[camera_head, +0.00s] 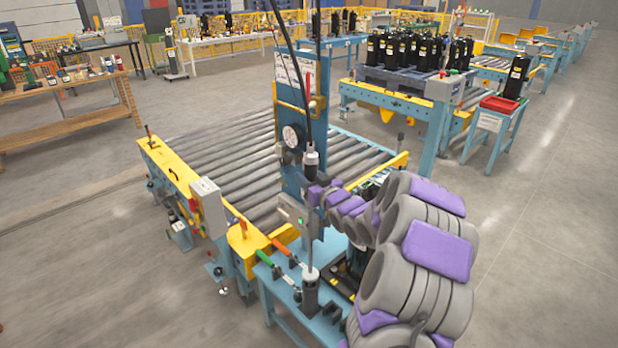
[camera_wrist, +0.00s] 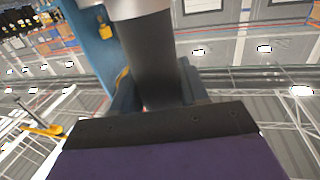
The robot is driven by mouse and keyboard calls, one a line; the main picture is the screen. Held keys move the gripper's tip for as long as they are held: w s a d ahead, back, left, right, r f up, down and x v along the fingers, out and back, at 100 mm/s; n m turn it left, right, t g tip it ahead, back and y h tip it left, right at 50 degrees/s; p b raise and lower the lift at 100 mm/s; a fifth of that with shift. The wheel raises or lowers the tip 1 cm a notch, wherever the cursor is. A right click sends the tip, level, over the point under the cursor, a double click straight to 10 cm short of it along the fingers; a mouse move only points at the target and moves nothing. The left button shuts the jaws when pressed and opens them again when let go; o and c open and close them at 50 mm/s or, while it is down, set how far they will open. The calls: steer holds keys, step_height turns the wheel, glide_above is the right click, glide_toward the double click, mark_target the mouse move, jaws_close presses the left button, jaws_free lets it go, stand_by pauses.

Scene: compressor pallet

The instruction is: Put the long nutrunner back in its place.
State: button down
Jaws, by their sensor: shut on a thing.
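The long nutrunner (camera_head: 311,160) stands roughly upright in front of the blue column in the head view, with a cable running up from it. Its dark body with a pale collar shows in the wrist view (camera_wrist: 146,50). My gripper (camera_head: 316,194) is shut on the nutrunner, coming from the right. In the wrist view my gripper's jaws (camera_wrist: 155,98) close around the dark body. Below, a black cylindrical holder (camera_head: 310,295) stands on the blue bench, in line with the tool's lower end. I cannot tell whether the tool touches it.
The blue column (camera_head: 292,90) with a round gauge (camera_head: 291,136) stands right behind the tool. Green and orange-handled tools (camera_head: 277,248) lie on the blue bench (camera_head: 283,290). A roller conveyor (camera_head: 220,165) is behind.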

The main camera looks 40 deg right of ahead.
steer(key=shift+f+b, duration=0.85)
steer(key=shift+f, duration=1.3)
stand_by(0.9)
steer(key=c, duration=0.8)
jaws_free()
steer(key=o, duration=0.3)
steer(key=shift+s, duration=0.1)
steer(key=shift+s+a+p, duration=0.4)
steer(key=shift+s, duration=2.45)
steer(key=shift+s+a+p, duration=0.4)
steer(key=shift+s+a, duration=0.05)
steer(key=shift+s, duration=2.35)
steer(key=shift+s+a+p, duration=0.4)
steer(key=shift+s, duration=2.45)
